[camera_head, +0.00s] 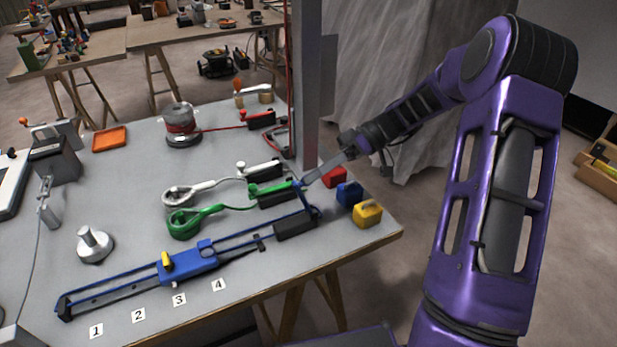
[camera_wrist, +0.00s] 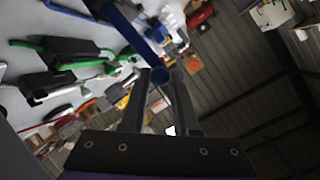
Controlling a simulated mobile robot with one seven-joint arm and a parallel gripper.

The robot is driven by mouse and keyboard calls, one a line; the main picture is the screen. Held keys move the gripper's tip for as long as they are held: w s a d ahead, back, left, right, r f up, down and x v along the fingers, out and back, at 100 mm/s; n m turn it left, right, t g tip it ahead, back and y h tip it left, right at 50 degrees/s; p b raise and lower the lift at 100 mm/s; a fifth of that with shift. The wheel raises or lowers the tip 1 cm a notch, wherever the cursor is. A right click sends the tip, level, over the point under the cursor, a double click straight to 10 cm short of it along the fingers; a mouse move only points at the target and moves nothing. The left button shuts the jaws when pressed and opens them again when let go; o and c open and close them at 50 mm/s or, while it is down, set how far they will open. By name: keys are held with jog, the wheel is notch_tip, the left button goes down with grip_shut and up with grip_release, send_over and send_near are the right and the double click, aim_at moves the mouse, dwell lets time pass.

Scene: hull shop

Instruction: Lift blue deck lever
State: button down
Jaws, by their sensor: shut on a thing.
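The blue deck lever (camera_head: 307,201) rises steeply from its black base (camera_head: 295,228) near the right side of the grey table. My gripper (camera_head: 302,183) comes in from the upper right and is shut on the lever's upper end. In the wrist view the blue lever (camera_wrist: 135,35) runs from the top left down to its round end, between the two fingers of my gripper (camera_wrist: 160,80). The fingers hide part of that end.
A green lever (camera_head: 270,188) and a white lever (camera_head: 262,169) lie just behind. Red (camera_head: 335,177), blue (camera_head: 349,193) and yellow (camera_head: 367,213) blocks sit to the right near the table edge. A blue slide rail (camera_head: 187,264) extends left along the front. A grey post (camera_head: 313,80) rises behind.

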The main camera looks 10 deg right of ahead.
jog(key=shift+w+d+f, duration=0.1)
jog(key=shift+d+f, duration=0.1)
jog(key=shift+d, duration=0.3)
jog(key=shift+f, duration=0.1)
jog(key=c, duration=0.7)
grip_release()
jog(key=p+v, duration=0.1)
jog(key=v, duration=1.6)
jog(key=shift+d+r, duration=0.2)
